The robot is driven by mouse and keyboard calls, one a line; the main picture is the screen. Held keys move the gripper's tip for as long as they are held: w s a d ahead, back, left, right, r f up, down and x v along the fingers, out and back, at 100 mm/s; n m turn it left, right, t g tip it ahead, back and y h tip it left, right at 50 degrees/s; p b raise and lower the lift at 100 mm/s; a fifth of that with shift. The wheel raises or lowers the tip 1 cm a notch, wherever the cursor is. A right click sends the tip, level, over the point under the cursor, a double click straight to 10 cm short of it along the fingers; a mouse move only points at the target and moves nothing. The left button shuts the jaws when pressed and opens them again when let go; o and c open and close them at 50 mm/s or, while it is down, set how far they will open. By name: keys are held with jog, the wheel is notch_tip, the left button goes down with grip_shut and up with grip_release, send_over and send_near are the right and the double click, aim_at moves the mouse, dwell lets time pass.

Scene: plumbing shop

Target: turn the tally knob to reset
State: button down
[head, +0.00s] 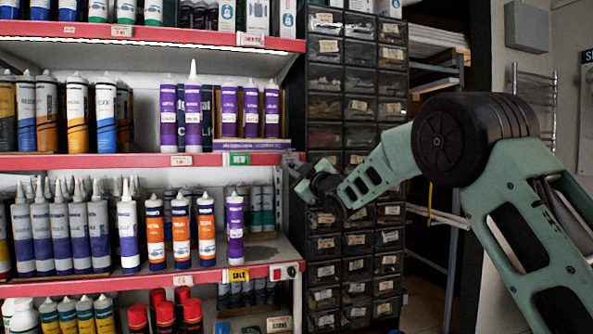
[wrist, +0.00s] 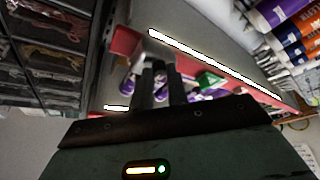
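My gripper (head: 299,176) is at the right end of the middle shelf's red edge, just below a small grey fitting (head: 291,158). In the wrist view the two dark fingers (wrist: 160,70) stand a narrow gap apart, and their tips point at the grey fitting (wrist: 154,47) on the red edge. I see nothing clearly held between them. I cannot make out the tally knob's face or pointer; the fitting is small and partly covered by the fingers. A small panel with a red part and a dark round part (head: 291,271) sits at the end of the lower shelf edge.
Shelves with red edges (head: 120,161) hold several cartridges, purple ones (head: 228,108) nearest the shelf end. A dark drawer cabinet (head: 355,240) stands close behind my gripper. A metal rack (head: 455,180) is farther right. A green tag (wrist: 211,82) hangs close by the fingers.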

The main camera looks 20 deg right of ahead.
jog(key=shift+f+b, duration=0.15)
jog(key=shift+b, duration=0.3)
jog(key=m+h+b, duration=0.3)
jog(key=m+h, duration=0.1)
jog(key=m, duration=0.4)
jog(key=a+m+h+b, duration=0.1)
jog(key=m+h+b, duration=0.3)
jog(key=m, duration=0.5)
jog(key=m+h+b, duration=0.3)
jog(key=m+h, duration=0.1)
jog(key=m, duration=0.4)
jog(key=shift+a+m+t+h, duration=0.25)
jog(key=shift+m+t+h, duration=0.05)
jog(key=shift+m, duration=0.4)
jog(key=c, duration=1.4)
grip_release()
